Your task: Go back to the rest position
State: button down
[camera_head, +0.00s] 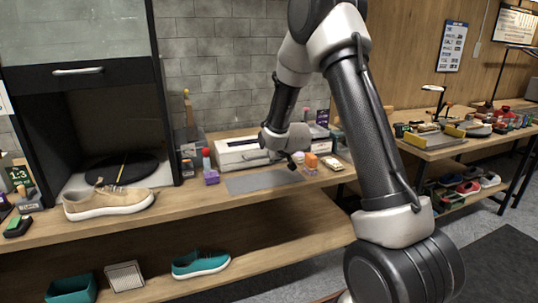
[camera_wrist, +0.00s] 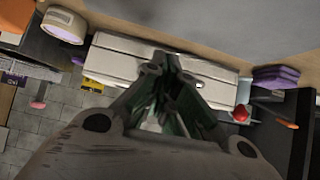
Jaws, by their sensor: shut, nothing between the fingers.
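My gripper (camera_head: 292,163) hangs above the bench near the white box-shaped device, over the back edge of a grey mat. In the wrist view my gripper (camera_wrist: 170,62) has its fingertips together, with nothing between them. My arm comes in from the right and bends down to it. A tan sneaker (camera_head: 108,202) stands on the left of the bench, well away from the gripper.
The white device (camera_head: 236,152) stands close behind the gripper, beside an orange block (camera_head: 311,160). The grey mat (camera_head: 262,182) is bare. A black cabinet (camera_head: 85,100) rises at left. A teal sneaker (camera_head: 200,264) sits on the lower shelf.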

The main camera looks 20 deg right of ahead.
jog(key=s, duration=0.1)
jog(key=s+f, duration=0.1)
jog(key=s, duration=0.1)
jog(key=s+f, duration=0.1)
jog(key=s, duration=0.1)
jog(key=shift+f, duration=0.25)
